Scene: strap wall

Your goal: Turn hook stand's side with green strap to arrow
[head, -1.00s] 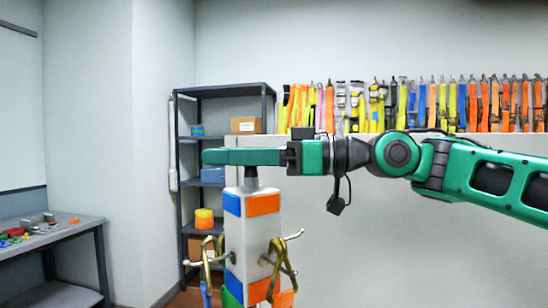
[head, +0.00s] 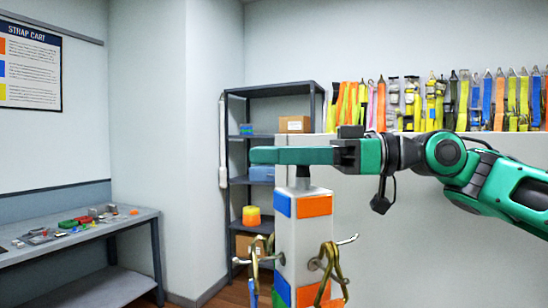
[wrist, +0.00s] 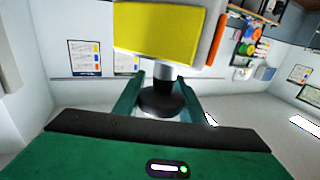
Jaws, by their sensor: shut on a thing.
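The hook stand (head: 290,232) is a pale upright post with blue, orange and green patches. Hooks stick out from its sides, and olive-gold hardware (head: 328,268) hangs on them. My gripper (head: 290,156) lies level across the top, shut on the stand's knob (head: 303,171). In the wrist view the dark knob (wrist: 160,100) sits between my green fingers, beside a yellow patch (wrist: 157,32) on the stand. A bit of blue (head: 252,292) hangs low at the left. I cannot make out a green strap. No arrow is in view, and the stand's lower part is cut off.
A dark shelf unit (head: 235,100) with boxes stands behind. Many coloured straps (head: 480,100) hang above a pale panel (head: 420,240) at right. A grey table (head: 130,225) with small parts is at left. Floor shows between table and stand.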

